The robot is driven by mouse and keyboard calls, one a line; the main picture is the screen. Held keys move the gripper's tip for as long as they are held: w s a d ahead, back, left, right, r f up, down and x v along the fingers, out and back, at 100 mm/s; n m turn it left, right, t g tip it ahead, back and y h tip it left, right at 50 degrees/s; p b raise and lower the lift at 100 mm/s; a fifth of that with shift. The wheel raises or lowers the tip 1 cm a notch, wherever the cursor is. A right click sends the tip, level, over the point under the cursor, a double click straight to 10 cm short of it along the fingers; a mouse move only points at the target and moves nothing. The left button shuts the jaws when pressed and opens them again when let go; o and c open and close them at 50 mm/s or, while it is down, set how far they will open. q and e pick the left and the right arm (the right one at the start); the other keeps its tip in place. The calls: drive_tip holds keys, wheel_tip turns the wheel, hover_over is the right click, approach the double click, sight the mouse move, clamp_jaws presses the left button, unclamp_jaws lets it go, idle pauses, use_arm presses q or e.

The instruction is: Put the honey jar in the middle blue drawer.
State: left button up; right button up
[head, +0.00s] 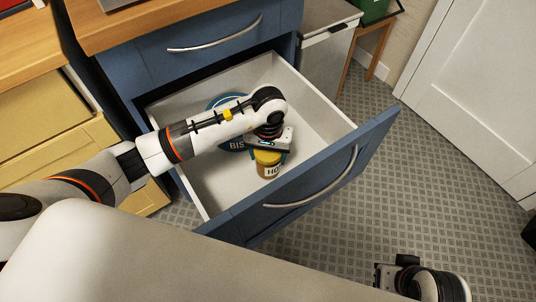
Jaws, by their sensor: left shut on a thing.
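The honey jar (268,168) is a small jar with a yellow lid and a label reading "HO". It is inside the open blue drawer (330,176), below a shut blue drawer. My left gripper (268,150) is shut on the jar's top from above. Whether the jar rests on the drawer floor I cannot tell. The drawer has white inner walls and a curved metal handle. My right gripper (385,275) is at the bottom right, over the floor, only partly in view, and its jaws cannot be made out.
A round blue tin (237,147) marked "BIS" lies in the drawer behind my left arm and the jar. Wooden drawers (50,130) stand at the left. A grey bin (325,60) and a white door (485,90) are at the right. The patterned floor between is clear.

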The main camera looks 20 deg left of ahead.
use_arm(q)
drive_tip(key=shift+f, duration=0.2)
drive_tip(key=shift+f, duration=0.1)
drive_tip(key=o, duration=1.6)
drive_tip(key=shift+c, duration=0.2)
use_arm(e)
drive_tip(key=shift+w+f, duration=0.1)
drive_tip(key=shift+w, duration=0.15)
drive_tip(key=shift+s, duration=0.1)
use_arm(q)
drive_tip(key=shift+r, duration=0.4)
wheel_tip(320, 180, up, 7)
drive_tip(key=shift+w+p, duration=0.1)
drive_tip(key=shift+p, duration=0.75)
wheel_tip(320, 180, up, 4)
drive_tip(key=shift+f, duration=0.15)
drive_tip(key=shift+r, duration=0.35)
use_arm(e)
drive_tip(key=shift+x, duration=0.75)
